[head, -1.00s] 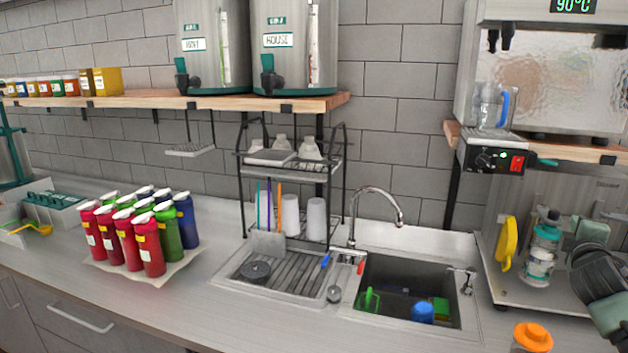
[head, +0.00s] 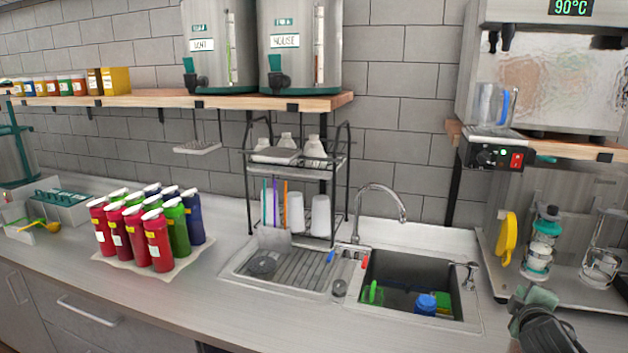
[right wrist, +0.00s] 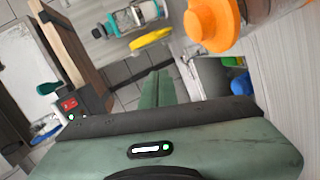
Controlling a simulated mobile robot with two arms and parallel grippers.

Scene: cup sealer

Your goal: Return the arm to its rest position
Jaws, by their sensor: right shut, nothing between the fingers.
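My left gripper is not in the head view.
The sink (head: 412,290) is left of my right gripper. An orange-capped bottle (right wrist: 208,25) shows close in the right wrist view. A teal-and-white container (head: 540,245) and yellow item (head: 507,238) stand behind. Several squeeze bottles (head: 158,240) stand at left.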

